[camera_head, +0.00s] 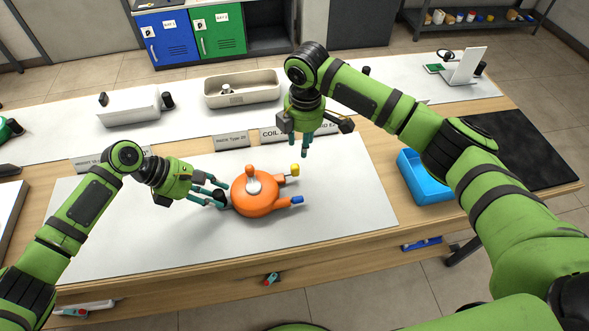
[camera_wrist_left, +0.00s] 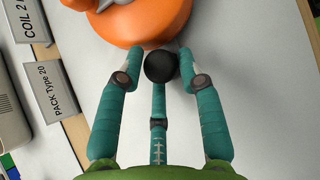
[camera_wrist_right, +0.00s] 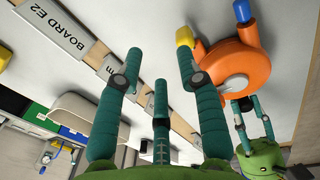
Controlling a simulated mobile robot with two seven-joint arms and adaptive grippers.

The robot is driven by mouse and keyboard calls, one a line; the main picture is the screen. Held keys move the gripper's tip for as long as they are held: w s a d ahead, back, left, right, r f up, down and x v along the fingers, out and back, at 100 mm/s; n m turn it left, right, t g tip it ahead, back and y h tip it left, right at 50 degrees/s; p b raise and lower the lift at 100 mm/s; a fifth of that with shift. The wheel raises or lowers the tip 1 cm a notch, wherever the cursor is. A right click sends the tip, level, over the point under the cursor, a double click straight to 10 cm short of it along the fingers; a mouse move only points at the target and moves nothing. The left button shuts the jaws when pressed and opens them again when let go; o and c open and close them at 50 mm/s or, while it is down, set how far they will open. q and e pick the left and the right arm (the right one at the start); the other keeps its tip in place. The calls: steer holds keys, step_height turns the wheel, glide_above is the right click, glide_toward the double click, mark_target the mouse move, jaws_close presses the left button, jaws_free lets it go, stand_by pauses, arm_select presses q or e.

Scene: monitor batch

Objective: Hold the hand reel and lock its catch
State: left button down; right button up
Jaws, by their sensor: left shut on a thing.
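The orange hand reel (camera_head: 255,205) lies on the white mat, with a grey hub and an orange tab on top. A yellow-ended stub (camera_head: 295,170) and a blue-ended stub (camera_head: 297,200) stick out at its right; I cannot tell which part is the catch. My left gripper (camera_head: 217,194) is shut on the reel's black ball knob (camera_wrist_left: 160,66) at its left side. My right gripper (camera_head: 308,142) is open and empty, above and behind the reel to the right. The reel also shows in the right wrist view (camera_wrist_right: 230,72), outside the right fingers.
Label plates (camera_head: 232,141) stand along the back of the white mat (camera_head: 345,205). Behind them are a beige tray (camera_head: 243,88) and a white box (camera_head: 130,107). A blue bin (camera_head: 425,178) stands at the right, beside a black mat (camera_head: 525,150). The mat right of the reel is clear.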

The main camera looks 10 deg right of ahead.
mark_target(295, 166)
steer(key=shift+s+a+r+n+g, duration=0.15)
steer(key=shift+s+a+r, duration=0.05)
steer(key=shift+s+a, duration=0.25)
steer(key=shift+s+a+r+n+g, duration=0.15)
steer(key=shift+s+a+r, duration=0.05)
steer(key=shift+s+a, duration=0.25)
steer(key=shift+s+a+f, duration=0.1)
steer(key=shift+s+f, duration=0.05)
steer(key=shift+f, duration=3.3)
jaws_close()
